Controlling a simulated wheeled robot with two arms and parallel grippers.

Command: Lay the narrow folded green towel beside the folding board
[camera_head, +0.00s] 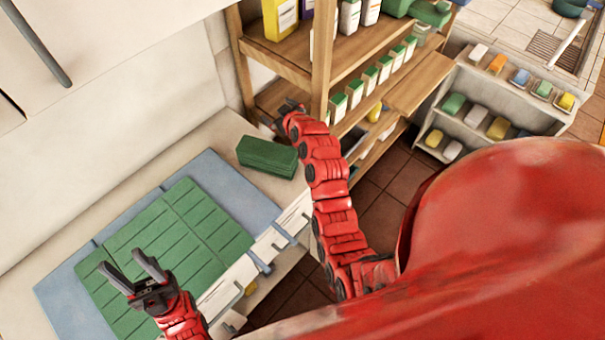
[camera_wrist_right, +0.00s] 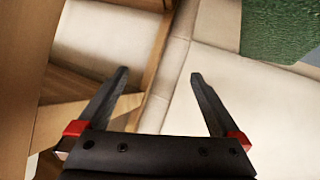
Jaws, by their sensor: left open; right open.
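A narrow folded green towel (camera_head: 267,156) lies flat on the pale counter, just beyond the right end of the blue folding board (camera_head: 235,190). A small gap seems to separate it from the board. A larger green towel (camera_head: 165,235) lies spread on the board. My right gripper (camera_head: 287,107) is open and empty near the shelf post, past the folded towel and apart from it. In the right wrist view its open fingers (camera_wrist_right: 158,74) have nothing between them, and green towel cloth (camera_wrist_right: 282,28) shows at the upper right. My left gripper (camera_head: 122,260) is open above the spread towel's near left part.
A wooden shelf (camera_head: 285,52) with bottles and several green-topped boxes stands close to my right gripper. The white wall (camera_head: 130,95) runs behind the counter (camera_head: 222,130). A low white shelf (camera_head: 490,95) with coloured items stands at the right, beyond the tiled floor.

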